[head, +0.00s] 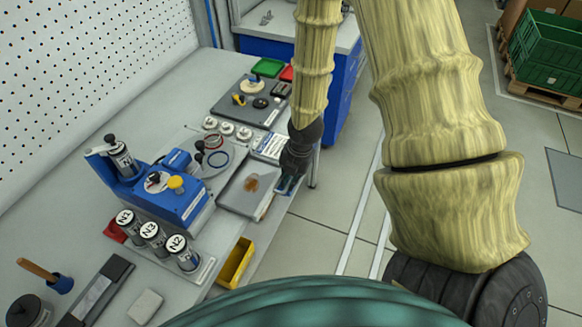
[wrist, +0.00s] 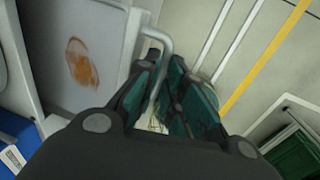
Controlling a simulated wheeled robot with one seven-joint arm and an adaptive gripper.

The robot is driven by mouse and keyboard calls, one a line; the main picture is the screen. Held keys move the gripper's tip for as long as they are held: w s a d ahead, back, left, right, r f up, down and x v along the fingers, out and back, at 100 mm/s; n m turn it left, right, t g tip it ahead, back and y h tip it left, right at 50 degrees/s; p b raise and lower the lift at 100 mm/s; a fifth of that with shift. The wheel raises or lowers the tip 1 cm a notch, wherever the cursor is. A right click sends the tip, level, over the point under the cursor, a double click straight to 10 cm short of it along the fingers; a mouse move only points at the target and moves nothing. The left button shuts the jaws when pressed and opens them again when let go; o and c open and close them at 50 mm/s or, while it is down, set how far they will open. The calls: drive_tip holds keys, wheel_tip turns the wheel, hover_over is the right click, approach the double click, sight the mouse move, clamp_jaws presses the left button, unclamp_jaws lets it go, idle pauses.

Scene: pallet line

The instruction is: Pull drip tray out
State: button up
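The drip tray (head: 237,196) is a flat grey tray with a brown stain, lying at the bench edge to the right of the blue machine (head: 178,200). It also shows at the upper left of the wrist view (wrist: 108,85). Its grey bar handle (wrist: 167,48) sticks out from the tray's edge. My gripper (head: 289,187) is at the tray's outer side, over the bench edge. In the wrist view its teal fingers (wrist: 166,82) are close together with the handle bar between them, and appear shut on it. The fingers hide part of the handle.
Labelled canisters (head: 152,235) and a yellow bin (head: 236,262) stand near the tray's left front. White round parts (head: 227,128) and a dark board (head: 250,101) lie behind. Open floor (head: 325,215) is right of the bench; green crates (head: 547,50) stand far right.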

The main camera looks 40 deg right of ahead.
drive_tip(key=o, duration=0.3)
drive_tip(key=shift+s+d+r, duration=0.2)
drive_tip(key=shift+s+r, duration=0.1)
drive_tip(key=shift+r, duration=1.65)
drive_tip(key=shift+s+d+r, duration=0.25)
drive_tip(key=shift+s+r, duration=0.1)
drive_tip(key=shift+r, duration=1.65)
drive_tip(key=shift+s+d+r, duration=0.2)
drive_tip(key=shift+s+r, duration=0.1)
drive_tip(key=shift+r, duration=1.65)
drive_tip(key=shift+f, duration=0.1)
